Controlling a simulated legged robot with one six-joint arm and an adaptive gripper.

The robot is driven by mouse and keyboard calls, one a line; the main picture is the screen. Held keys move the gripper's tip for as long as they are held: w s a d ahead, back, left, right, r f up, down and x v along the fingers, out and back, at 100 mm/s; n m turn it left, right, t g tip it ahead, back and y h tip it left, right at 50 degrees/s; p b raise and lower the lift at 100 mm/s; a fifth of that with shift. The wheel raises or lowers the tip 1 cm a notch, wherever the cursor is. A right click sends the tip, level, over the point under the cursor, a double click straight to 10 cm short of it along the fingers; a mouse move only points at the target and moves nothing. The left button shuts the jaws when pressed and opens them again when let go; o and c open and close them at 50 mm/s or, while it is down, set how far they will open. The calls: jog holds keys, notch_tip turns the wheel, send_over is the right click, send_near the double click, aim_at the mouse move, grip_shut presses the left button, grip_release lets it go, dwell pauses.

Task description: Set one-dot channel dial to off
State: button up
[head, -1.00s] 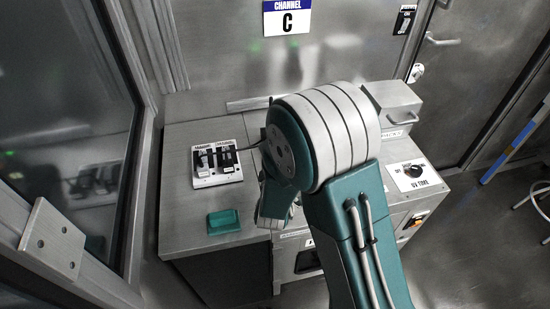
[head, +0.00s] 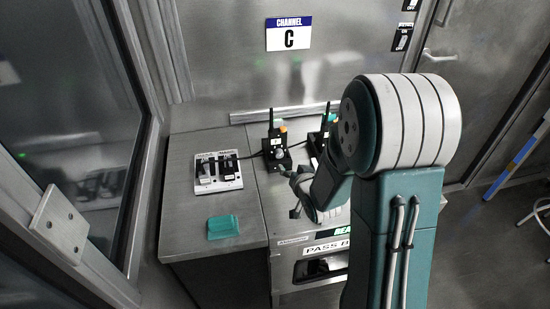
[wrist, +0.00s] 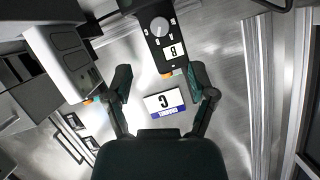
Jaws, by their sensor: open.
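A black handset (head: 276,145) with an antenna and an orange top piece stands on the counter behind my gripper. Its pale round dial (head: 279,153) faces me. A second black handset (head: 319,140) is to its right, partly hidden by my arm. In the wrist view a black unit (wrist: 150,12) with a grey dial (wrist: 160,26), small white marks and a label extends in from the top, toward the space between my fingers. I cannot make out dot marks or the dial's setting. My gripper (wrist: 158,74) is open and empty; it also shows in the head view (head: 292,195), in front of the left handset.
A white switch panel (head: 218,184) with black switches and a teal block (head: 223,227) are on the left counter. A cable runs from the panel toward the handsets. A channel C sign (head: 289,34) hangs on the back wall. A window frame borders the left.

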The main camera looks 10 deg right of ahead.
aim_at(280, 156)
jog(key=x, duration=0.9)
jog(key=shift+w+f, duration=0.1)
jog(key=shift+w, duration=0.3)
grip_shut()
